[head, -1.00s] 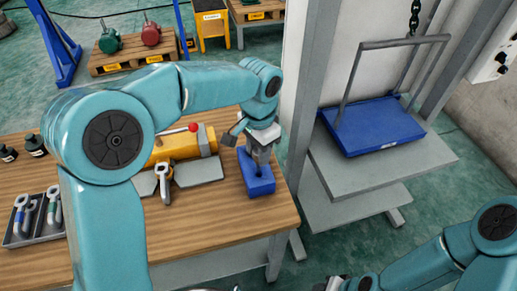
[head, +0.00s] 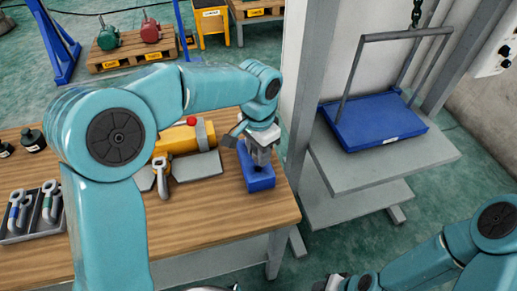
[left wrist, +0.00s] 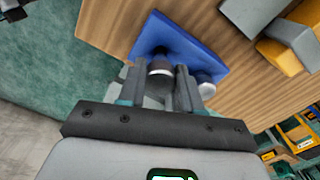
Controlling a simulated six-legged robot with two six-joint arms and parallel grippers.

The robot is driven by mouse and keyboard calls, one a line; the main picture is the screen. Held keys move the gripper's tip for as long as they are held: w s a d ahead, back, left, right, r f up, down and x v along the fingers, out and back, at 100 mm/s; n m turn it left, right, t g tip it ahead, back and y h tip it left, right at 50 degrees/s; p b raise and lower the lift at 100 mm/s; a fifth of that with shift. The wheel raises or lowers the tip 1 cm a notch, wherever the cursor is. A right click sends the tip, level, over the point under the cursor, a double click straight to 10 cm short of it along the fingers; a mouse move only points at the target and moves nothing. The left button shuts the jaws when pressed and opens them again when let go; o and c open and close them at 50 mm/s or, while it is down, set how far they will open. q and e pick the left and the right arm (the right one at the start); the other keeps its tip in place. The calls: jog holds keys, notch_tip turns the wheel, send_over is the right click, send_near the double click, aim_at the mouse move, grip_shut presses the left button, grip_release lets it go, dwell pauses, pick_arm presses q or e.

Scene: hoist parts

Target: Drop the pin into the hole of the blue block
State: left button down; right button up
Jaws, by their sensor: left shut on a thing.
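The blue block (head: 258,181) sits on the wooden table near its right edge. It also shows in the left wrist view (left wrist: 182,45). My left gripper (head: 261,160) is right above the block and points down. In the left wrist view its two fingers (left wrist: 161,88) are shut on the pin (left wrist: 160,70), a grey round piece. The pin's far end meets a dark spot on the block's top, which looks like the hole. I cannot tell how deep the pin is. My right arm shows at the lower right of the head view, its gripper too cut off to read.
A yellow cylinder (head: 180,141) with a red knob lies left of the block, near grey plates (head: 198,166) and a shackle (head: 162,177). A tray of shackles (head: 32,215) is at far left. The table's front is clear.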

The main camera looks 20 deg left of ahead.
pick_arm(q)
jog(key=shift+f+b, duration=0.95)
jog(key=shift+f, duration=0.45)
jog(key=shift+f, duration=0.15)
jog(key=c, duration=0.7)
grip_release()
notch_tip(320, 180, up, 16)
jog(key=shift+w+r+p, duration=0.1)
jog(key=shift+r+p, duration=0.1)
jog(key=shift+p, duration=0.6)
